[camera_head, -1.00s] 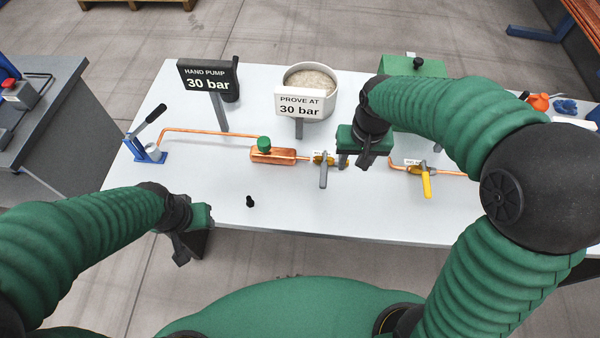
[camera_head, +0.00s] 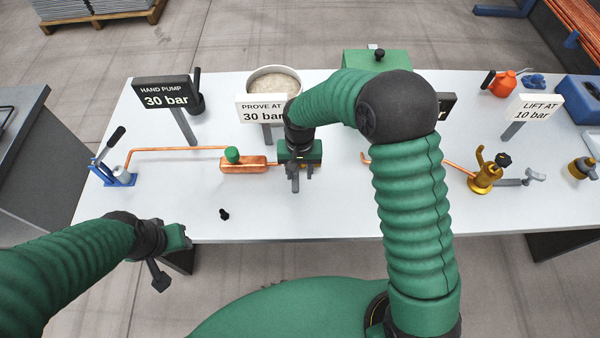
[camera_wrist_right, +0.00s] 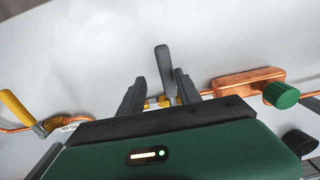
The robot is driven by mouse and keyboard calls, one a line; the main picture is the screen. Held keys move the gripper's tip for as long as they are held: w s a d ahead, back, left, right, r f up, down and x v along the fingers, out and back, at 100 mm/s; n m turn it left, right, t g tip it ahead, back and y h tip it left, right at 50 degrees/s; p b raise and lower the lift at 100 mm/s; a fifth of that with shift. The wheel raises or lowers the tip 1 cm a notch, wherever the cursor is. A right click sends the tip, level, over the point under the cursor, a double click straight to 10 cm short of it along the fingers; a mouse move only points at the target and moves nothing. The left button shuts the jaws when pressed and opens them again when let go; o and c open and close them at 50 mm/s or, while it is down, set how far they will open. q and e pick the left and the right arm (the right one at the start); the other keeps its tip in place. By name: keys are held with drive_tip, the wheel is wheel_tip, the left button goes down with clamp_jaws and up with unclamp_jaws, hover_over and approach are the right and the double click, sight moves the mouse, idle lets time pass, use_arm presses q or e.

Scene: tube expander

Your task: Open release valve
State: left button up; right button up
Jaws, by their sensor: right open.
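A grey-handled valve (camera_wrist_right: 164,68) with a brass body sits on the copper line. In the right wrist view its lever stands between the two spread fingers of my right gripper (camera_wrist_right: 159,85), with gaps on both sides. In the head view my right gripper (camera_head: 297,182) is over this valve and mostly hides it. A yellow-handled valve (camera_wrist_right: 18,107) sits farther along the line at the left of the wrist view; my right arm hides it in the head view. I cannot tell which valve is the release valve. My left gripper (camera_head: 166,262) is off the table's front edge, its jaw state unclear.
A copper block (camera_head: 240,164) with a green knob (camera_head: 232,154) is left of my right gripper. A blue hand pump (camera_head: 117,176) is at the table's left. Sign posts and a round bowl (camera_head: 274,82) stand behind. A brass fitting (camera_head: 486,176) is at right.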

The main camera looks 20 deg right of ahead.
drive_tip(key=shift+s+a+f, duration=0.35)
drive_tip(key=shift+s+f, duration=0.25)
drive_tip(key=shift+f, duration=0.05)
drive_tip(key=shift+w+a+f, duration=0.2)
drive_tip(key=shift+w+a, duration=0.35)
drive_tip(key=shift+a, duration=0.2)
drive_tip(key=shift+w+a, duration=0.15)
drive_tip(key=shift+w, duration=0.05)
drive_tip(key=shift+c, duration=2.2)
drive_tip(key=shift+s+d+r, duration=0.1)
drive_tip(key=shift+s+d, duration=0.05)
drive_tip(key=shift+d, duration=0.25)
drive_tip(key=shift+c, duration=1.1)
drive_tip(key=shift+s+d, duration=0.1)
drive_tip(key=shift+d, duration=0.25)
drive_tip(key=shift+c, duration=1.2)
drive_tip(key=shift+d, duration=0.25)
clamp_jaws()
drive_tip(key=shift+a, duration=0.65)
drive_tip(key=shift+d, duration=0.35)
use_arm(q)
drive_tip(key=shift+a+f, duration=0.15)
drive_tip(key=shift+a, duration=0.5)
drive_tip(key=shift+a, duration=0.25)
use_arm(e)
drive_tip(key=shift+a, duration=0.2)
use_arm(q)
drive_tip(key=shift+d, duration=0.15)
